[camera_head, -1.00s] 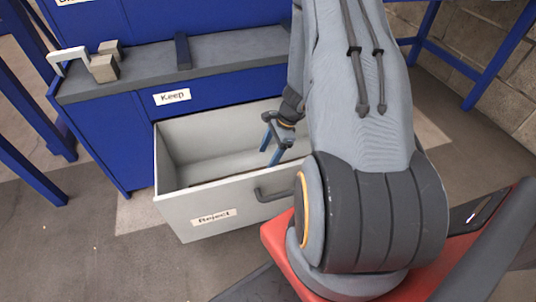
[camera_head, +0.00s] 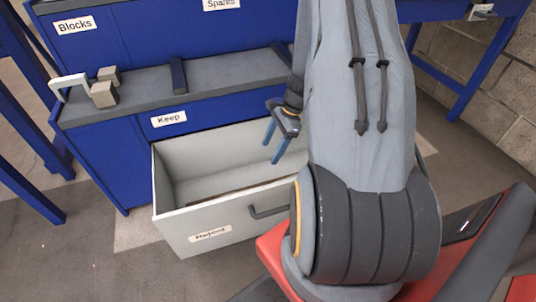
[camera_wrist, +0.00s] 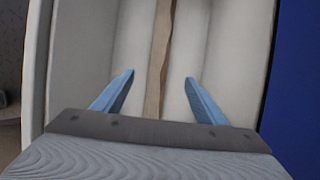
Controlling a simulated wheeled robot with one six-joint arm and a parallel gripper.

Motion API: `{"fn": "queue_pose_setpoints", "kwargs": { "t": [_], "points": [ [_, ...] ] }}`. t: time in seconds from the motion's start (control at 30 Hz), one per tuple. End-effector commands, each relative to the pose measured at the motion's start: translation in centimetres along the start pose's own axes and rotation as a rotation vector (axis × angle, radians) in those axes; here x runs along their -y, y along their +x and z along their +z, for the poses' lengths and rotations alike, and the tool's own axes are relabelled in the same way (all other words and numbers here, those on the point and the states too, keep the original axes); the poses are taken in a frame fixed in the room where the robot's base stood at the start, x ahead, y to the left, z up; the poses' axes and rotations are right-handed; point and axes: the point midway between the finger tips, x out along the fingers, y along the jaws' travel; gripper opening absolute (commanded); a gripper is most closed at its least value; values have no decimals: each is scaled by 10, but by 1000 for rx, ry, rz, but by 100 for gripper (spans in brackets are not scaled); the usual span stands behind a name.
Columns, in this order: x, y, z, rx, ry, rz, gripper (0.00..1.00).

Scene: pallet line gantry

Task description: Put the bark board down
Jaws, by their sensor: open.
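The bark board (camera_wrist: 160,55) is a thin brown strip with wavy edges. In the wrist view it lies lengthwise in the pale drawer (camera_wrist: 111,45), in line with the gap between my fingers. In the head view only a thin brown line of the board (camera_head: 222,196) shows, low inside the Reject drawer (camera_head: 170,220), mostly hidden behind the front wall. My gripper (camera_head: 271,153) hangs over the right part of the drawer, fingers pointing down. In the wrist view my gripper (camera_wrist: 159,77) is open with its two blue fingers apart and nothing held between them.
The drawer is pulled out from a blue cabinet (camera_head: 95,165), below the Keep label (camera_head: 169,119). A grey shelf (camera_head: 135,90) above holds small blocks (camera_head: 104,94), a pale bracket (camera_head: 68,86) and a dark divider (camera_head: 178,75). Open floor lies at the lower left.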

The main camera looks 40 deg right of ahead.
Motion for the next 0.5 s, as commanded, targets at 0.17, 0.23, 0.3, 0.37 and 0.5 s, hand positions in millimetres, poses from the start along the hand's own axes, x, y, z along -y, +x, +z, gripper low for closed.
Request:
{"fn": "queue_pose_setpoints", "kwargs": {
  "t": [0.17,0.23,0.3,0.37,0.5],
  "points": [
    [0,-8,0,0,0,1,65],
    [0,-9,0,0,0,1,65],
    [0,-9,0,0,0,1,65],
    [0,-9,3,-1,-11,2,65],
    [2,-15,42,-14,-134,26,65]
  ]
}}
